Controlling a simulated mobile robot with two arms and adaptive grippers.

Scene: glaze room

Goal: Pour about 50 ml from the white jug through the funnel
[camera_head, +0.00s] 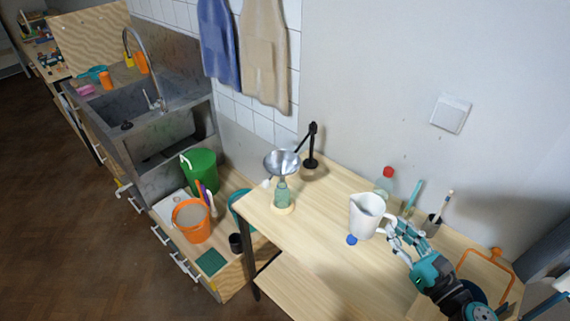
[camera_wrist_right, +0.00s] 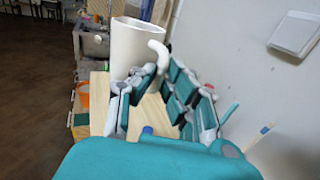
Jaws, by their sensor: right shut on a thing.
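The white jug (camera_head: 365,214) is upright over the right part of the light wooden table. My right gripper (camera_head: 393,230) is shut on its handle, on the jug's right side. In the right wrist view the jug (camera_wrist_right: 124,46) stands beyond the fingers (camera_wrist_right: 152,85), with its curved handle running down between them. I cannot tell whether its base touches the table. The grey metal funnel (camera_head: 281,162) sits upright above a greenish bottle (camera_head: 281,192) on a round wooden base, left of the jug. The jug's contents are hidden. My left gripper is out of view.
A black stand (camera_head: 311,150) rises behind the funnel. A blue cap (camera_head: 352,240) lies by the jug. A red-capped bottle (camera_head: 385,182) and a brush cup (camera_head: 431,226) stand behind it. The tabletop between funnel and jug is clear. An orange bucket (camera_head: 191,221) stands lower left.

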